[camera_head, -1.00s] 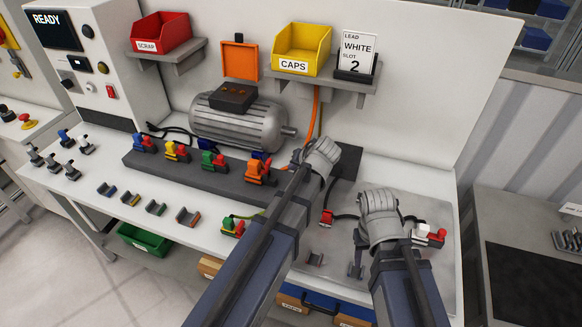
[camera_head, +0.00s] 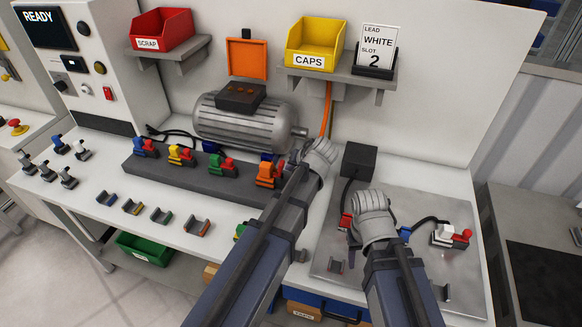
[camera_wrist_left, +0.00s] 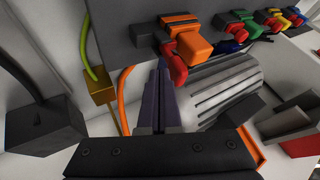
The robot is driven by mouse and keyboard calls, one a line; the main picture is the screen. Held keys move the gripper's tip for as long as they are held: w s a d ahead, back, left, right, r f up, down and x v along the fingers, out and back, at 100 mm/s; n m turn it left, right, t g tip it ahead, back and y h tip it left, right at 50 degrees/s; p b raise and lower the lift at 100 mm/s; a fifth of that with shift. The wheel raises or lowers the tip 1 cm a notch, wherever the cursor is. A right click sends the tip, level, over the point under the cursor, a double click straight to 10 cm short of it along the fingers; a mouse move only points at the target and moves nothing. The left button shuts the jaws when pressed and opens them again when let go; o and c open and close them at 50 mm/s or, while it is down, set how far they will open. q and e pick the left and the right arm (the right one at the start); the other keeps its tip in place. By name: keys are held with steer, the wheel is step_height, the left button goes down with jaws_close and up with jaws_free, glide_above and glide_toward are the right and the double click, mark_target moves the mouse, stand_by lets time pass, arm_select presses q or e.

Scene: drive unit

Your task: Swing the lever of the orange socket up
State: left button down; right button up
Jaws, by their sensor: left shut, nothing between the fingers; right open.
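The orange socket (camera_head: 267,174) is the rightmost on the dark grey rail, in front of the motor; it also shows in the left wrist view (camera_wrist_left: 186,36). Its red lever (camera_wrist_left: 174,66) hangs off the socket body in that view. My left gripper (camera_wrist_left: 164,68) is shut and empty, its fingertips right beside the red lever; I cannot tell whether they touch. In the head view my left wrist (camera_head: 317,158) is just right of the socket and hides the fingers. My right gripper (camera_head: 371,208) is open over the metal plate, its fingers mostly hidden behind the wrist.
Green, yellow and blue sockets stand left along the rail (camera_head: 190,180). The grey motor (camera_head: 240,122) is behind it. An orange cable (camera_head: 327,108) runs down the back. A dark box (camera_head: 358,160) and a white-red connector (camera_head: 452,235) are on the right.

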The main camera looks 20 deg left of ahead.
mark_target(282, 163)
arm_select(q)
steer(key=shift+a+r+h+p, duration=0.4)
steer(key=shift+a+h+p, duration=0.1)
steer(key=shift+a+p, duration=0.3)
steer(key=shift+a, duration=0.3)
steer(key=shift+w+a, duration=0.15)
steer(key=shift+r, duration=0.1)
steer(key=shift+a+r+p, duration=0.1)
steer(key=shift+r+p, duration=0.05)
steer(key=shift+p, duration=0.15)
steer(key=shift+r+p, duration=0.65)
